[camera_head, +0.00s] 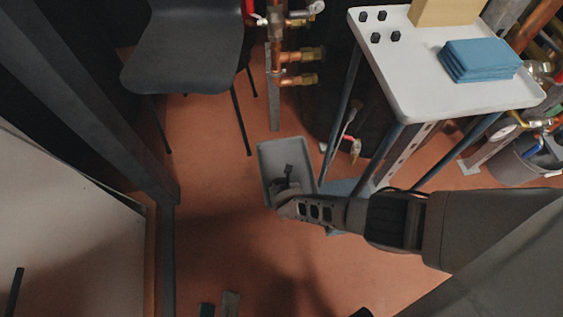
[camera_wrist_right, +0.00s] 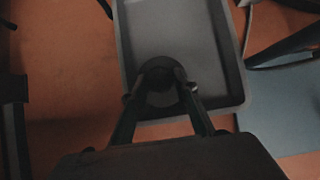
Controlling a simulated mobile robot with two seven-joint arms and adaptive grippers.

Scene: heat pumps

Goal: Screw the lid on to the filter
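A dark round piece (camera_wrist_right: 160,92), possibly the lid, shows between the fingers in the right wrist view. My right gripper (camera_wrist_right: 162,80) has its fingertips apart, one on each side of this piece; whether they press on it I cannot tell. In the head view my right gripper (camera_head: 285,184) is over the grey tray (camera_head: 268,150), on an arm entering from the right. The tray's wall also shows in the wrist view (camera_wrist_right: 124,50). Small dark and grey pieces at the bottom edge may be my left gripper (camera_head: 219,305); its fingers are unclear. I cannot identify the filter.
A white table (camera_head: 425,85) at upper right holds blue cloths (camera_head: 478,60), a yellow box (camera_head: 445,10) and several black cubes (camera_head: 380,25). A dark chair (camera_head: 185,50) and copper pipes (camera_head: 278,60) stand at the back. Orange floor (camera_head: 215,200) is clear left of the tray.

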